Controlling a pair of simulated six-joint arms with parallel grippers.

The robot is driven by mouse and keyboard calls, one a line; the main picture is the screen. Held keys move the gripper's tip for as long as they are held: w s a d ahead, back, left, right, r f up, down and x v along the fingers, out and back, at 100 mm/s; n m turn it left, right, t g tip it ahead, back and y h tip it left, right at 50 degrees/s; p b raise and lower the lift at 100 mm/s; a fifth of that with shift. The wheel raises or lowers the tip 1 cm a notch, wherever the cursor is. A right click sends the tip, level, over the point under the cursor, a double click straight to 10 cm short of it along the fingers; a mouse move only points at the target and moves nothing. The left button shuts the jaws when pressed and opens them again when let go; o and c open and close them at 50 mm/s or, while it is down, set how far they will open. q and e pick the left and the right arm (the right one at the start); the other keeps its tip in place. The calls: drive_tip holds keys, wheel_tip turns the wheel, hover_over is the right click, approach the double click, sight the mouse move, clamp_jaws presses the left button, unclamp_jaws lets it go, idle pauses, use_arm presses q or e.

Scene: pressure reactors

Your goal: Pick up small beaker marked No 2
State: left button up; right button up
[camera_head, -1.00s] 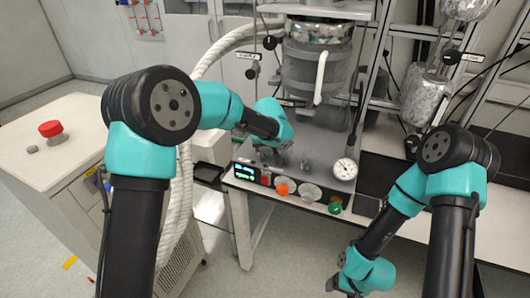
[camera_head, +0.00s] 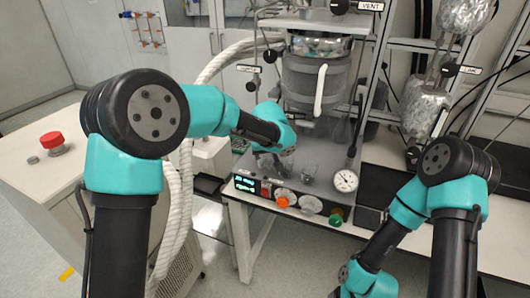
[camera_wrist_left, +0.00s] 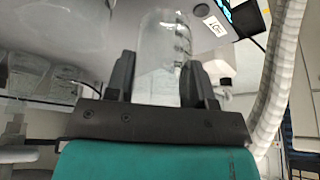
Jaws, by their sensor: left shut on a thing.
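A clear glass beaker (camera_wrist_left: 162,62) stands between the fingers of my left gripper (camera_wrist_left: 158,85) in the left wrist view. The fingers press on both its sides, so the gripper is shut on it. I cannot read a number on it. In the head view my left gripper (camera_head: 272,166) is low over the left part of the grey reactor platform, and the held beaker is hard to make out there. Another small clear beaker (camera_head: 309,173) stands on the platform to its right. My right gripper (camera_head: 347,291) is cut off by the bottom edge, so its fingers cannot be judged.
The metal reactor vessel (camera_head: 317,82) hangs behind the platform. A pressure gauge (camera_head: 345,180) is at the right. Along the front are a display (camera_head: 246,183), an orange knob (camera_head: 282,202) and a green knob (camera_head: 336,219). A white hose (camera_head: 187,140) runs left of the bench.

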use_arm(q)
drive_tip(key=s+d+r, duration=0.1)
drive_tip(key=s, duration=1.2)
drive_tip(key=shift+s+r, duration=0.15)
drive_tip(key=shift+s, duration=0.15)
